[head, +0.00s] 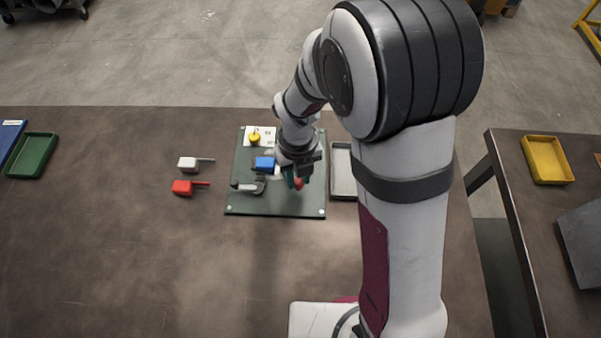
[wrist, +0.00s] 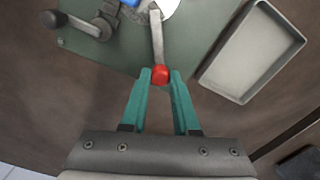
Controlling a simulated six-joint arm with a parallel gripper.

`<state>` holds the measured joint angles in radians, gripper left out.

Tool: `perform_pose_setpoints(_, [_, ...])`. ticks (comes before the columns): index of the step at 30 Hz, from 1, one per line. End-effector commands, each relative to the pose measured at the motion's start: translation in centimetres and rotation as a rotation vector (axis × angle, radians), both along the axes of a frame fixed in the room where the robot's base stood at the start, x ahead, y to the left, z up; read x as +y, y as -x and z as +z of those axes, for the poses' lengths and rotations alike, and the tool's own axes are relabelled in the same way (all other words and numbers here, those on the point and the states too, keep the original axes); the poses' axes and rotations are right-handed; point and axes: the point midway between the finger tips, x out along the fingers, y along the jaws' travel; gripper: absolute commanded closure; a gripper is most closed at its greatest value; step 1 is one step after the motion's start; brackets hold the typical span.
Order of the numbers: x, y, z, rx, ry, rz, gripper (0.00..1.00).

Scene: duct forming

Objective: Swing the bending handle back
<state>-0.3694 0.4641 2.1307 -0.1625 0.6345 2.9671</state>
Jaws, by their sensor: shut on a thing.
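The bending handle is a grey metal lever (wrist: 157,40) with a red knob (wrist: 160,75) at its end. In the wrist view the knob sits between the two teal fingertips of my gripper (wrist: 160,82), which is shut on it. In the head view the red knob (head: 298,183) shows just below my gripper (head: 294,180), over the right part of the dark green base plate (head: 275,203). The lever runs from the knob to a light round part at the top of the wrist view. In the head view my wrist hides most of the lever.
A clamp with a dark-knobbed lever (head: 248,186) and a blue block (head: 264,163) are on the plate. A grey tray (head: 343,178) stands just right of it. White (head: 189,163) and red (head: 183,187) handled pieces lie to the left. The front of the table is clear.

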Motion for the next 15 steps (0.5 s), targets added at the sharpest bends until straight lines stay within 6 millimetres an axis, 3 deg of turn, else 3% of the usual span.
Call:
perform_pose_setpoints(10, [0.03, -0.04, -0.04, -0.002, -0.001, 0.000, 1.00])
perform_pose_setpoints(11, [0.03, -0.05, -0.04, -0.002, -0.001, 0.000, 0.66])
perform_pose_setpoints(15, [0.02, -0.03, -0.03, -0.001, 0.000, 0.000, 0.41])
